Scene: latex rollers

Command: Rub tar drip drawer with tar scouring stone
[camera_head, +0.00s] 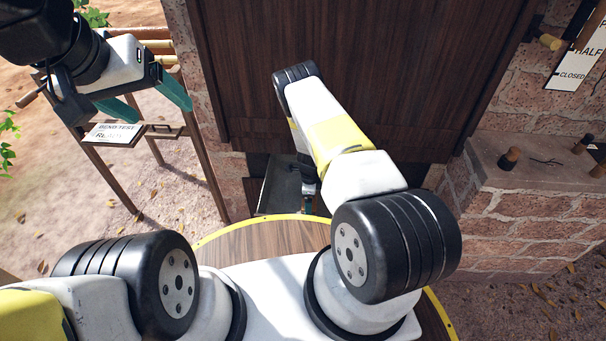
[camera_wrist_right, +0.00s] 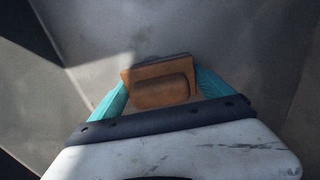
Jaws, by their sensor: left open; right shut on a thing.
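The tar drip drawer (camera_head: 278,190) is a grey metal tray below the dark wooden panel in the head view, partly hidden by my right arm. Its grey metal surfaces (camera_wrist_right: 100,35) fill the right wrist view, with a bright patch of light and shadow at the left. My right gripper (camera_wrist_right: 161,83) is shut on the tar scouring stone (camera_wrist_right: 165,92), an orange-brown block with a rounded raised part. The stone is in front of the metal; I cannot tell whether it touches. My left gripper (camera_head: 155,106) is open and empty at the upper left, its teal fingers spread.
A wooden rack (camera_head: 165,130) with a small sign (camera_head: 112,133) stands at the left near my left gripper. A dark wooden panel (camera_head: 380,60) hangs over the drawer. A brick ledge (camera_head: 545,165) with wooden pegs is at the right. A round wooden surface (camera_head: 265,238) with a yellow rim lies in front.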

